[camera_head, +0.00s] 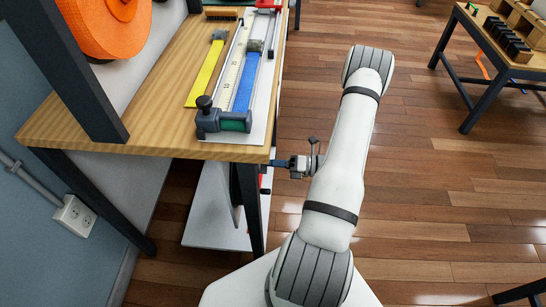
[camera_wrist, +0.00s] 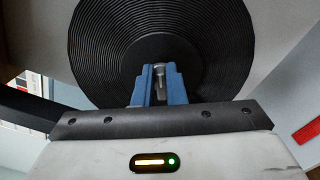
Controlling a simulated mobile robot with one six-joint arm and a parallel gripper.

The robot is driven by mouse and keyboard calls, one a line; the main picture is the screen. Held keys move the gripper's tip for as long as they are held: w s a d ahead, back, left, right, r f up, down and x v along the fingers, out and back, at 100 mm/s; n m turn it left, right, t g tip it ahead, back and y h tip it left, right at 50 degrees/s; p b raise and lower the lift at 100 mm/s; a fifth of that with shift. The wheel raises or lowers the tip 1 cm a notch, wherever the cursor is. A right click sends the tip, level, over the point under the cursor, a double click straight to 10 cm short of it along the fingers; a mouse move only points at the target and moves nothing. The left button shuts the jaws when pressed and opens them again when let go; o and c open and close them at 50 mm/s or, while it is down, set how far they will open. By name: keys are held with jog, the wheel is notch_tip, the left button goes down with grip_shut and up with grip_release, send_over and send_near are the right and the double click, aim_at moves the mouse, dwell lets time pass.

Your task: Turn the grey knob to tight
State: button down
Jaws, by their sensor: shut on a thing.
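The grey knob (camera_wrist: 159,74) shows in the wrist view as a small upright grey piece between my fingertips, in front of the hub of a large black ribbed reel (camera_wrist: 105,50). My gripper (camera_wrist: 159,82) has its blue fingers closed on both sides of it. The fingers hide much of the knob, and no tight mark can be read. In the head view my gripper (camera_head: 272,163) is at the side of the wooden table, just below its front right corner. The knob is hidden there.
The wooden table (camera_head: 150,120) holds a tensioning tool (camera_head: 222,121), a blue strap (camera_head: 246,82) and a yellow strap (camera_head: 206,72). A table leg (camera_head: 250,205) stands close to my gripper. A white lower shelf (camera_head: 212,212) lies below.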

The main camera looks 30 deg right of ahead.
jog(key=m+p, duration=0.1)
jog(key=m, duration=0.2)
jog(key=f+m+p, duration=0.1)
jog(key=m, duration=0.1)
jog(key=shift+m+p, duration=0.3)
jog(key=shift+m, duration=0.1)
dwell(0.4)
jog(key=c, duration=1.5)
grip_release()
jog(key=shift+w, duration=0.1)
jog(key=v, duration=0.8)
